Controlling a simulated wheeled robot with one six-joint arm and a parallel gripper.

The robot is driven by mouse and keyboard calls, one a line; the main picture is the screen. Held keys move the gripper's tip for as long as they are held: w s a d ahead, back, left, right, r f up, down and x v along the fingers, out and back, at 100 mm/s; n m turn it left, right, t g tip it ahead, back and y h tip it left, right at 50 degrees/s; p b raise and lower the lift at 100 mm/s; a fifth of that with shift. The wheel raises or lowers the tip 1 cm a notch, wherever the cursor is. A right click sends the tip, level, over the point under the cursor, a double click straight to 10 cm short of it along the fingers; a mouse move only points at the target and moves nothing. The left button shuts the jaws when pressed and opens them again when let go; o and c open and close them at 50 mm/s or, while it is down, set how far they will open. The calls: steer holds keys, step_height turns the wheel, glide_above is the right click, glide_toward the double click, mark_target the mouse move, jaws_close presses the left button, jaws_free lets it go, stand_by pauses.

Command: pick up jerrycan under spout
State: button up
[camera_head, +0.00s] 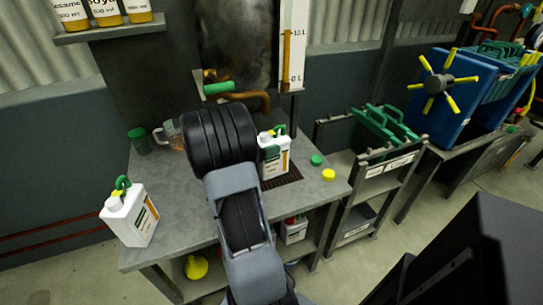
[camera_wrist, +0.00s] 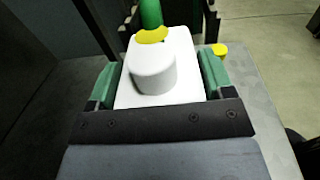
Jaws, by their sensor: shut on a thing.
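The white jerrycan (camera_head: 275,157) with a green handle and an orange-marked label stands at the grate on the grey bench, near the wall spout (camera_head: 262,98). My arm partly covers it in the head view. In the wrist view the white jerrycan (camera_wrist: 182,92) fills the space between the green pads of my gripper (camera_wrist: 159,80). Its round white neck faces the camera, with yellow at the opening. My gripper is shut on the jerrycan's body. The fingers are hidden behind my wrist in the head view. I cannot tell whether the jerrycan is clear of the bench.
Another white jerrycan (camera_head: 131,215) stands at the bench's left end. A green cap (camera_head: 316,160) and a yellow cap (camera_head: 328,175) lie right of the grate. A glass jug (camera_head: 172,135) and green-lidded jar (camera_head: 139,141) stand at the back. A rack (camera_head: 372,178) stands right.

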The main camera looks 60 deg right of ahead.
steer(key=c, duration=0.9)
steer(key=shift+r, duration=0.1)
jaws_close()
steer(key=shift+r, duration=0.15)
